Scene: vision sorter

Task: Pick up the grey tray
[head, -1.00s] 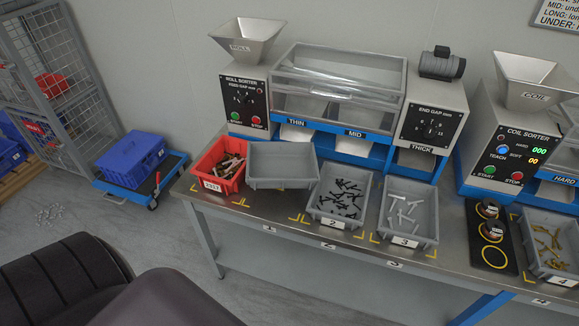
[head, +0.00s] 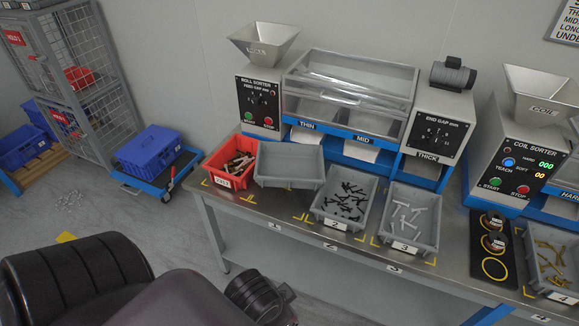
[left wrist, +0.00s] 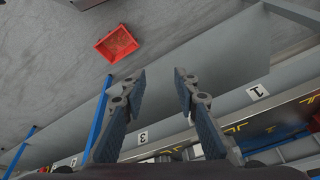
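An empty grey tray (head: 289,168) sits on the steel bench behind label 1, turned slightly, close against the right side of a red bin (head: 229,180) of dark and light parts. Grey tray 2 (head: 335,221) holds black pieces, tray 3 (head: 406,245) pale pieces, and tray 4 (head: 556,293) brass-coloured pieces. My left gripper (left wrist: 160,72) shows in the left wrist view, its two fingers apart with nothing between them. That view shows the bench side with labels 1 and 3. Neither gripper shows in the head view.
The sorting machines (head: 345,85) stand along the back of the bench. A blue crate (head: 150,149) rests on a blue trolley at left, before a wire cage (head: 85,80). A red tray (left wrist: 117,44) lies on the floor in the left wrist view.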

